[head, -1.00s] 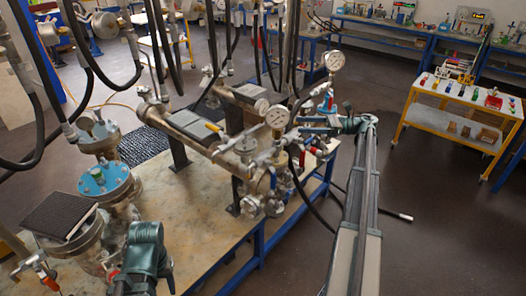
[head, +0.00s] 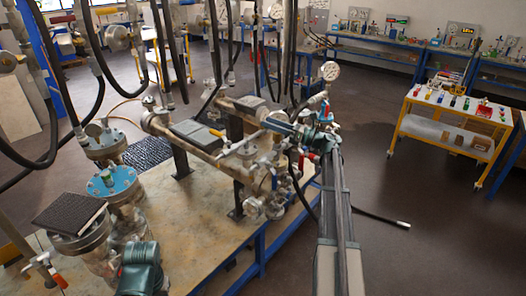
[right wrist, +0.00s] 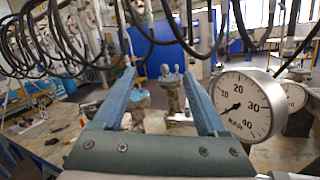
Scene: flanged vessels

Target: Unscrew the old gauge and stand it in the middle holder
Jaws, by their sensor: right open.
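My right gripper (head: 276,122) is open and reaches left over the pipework at the bench's right end. In the right wrist view its two blue fingers (right wrist: 160,78) are spread with nothing held between them. In the head view one white gauge (head: 330,71) stands upright behind my right wrist. I cannot tell which gauge is the old one, or pick out the middle holder. My left gripper's fingers do not show.
A yellow-framed cart (head: 414,127) with small coloured items stands at the right. Flanged vessels with a blue flange (head: 112,184) stand at the left of the bench (head: 195,215). Black hoses (head: 157,45) hang over it. Open floor lies between bench and cart.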

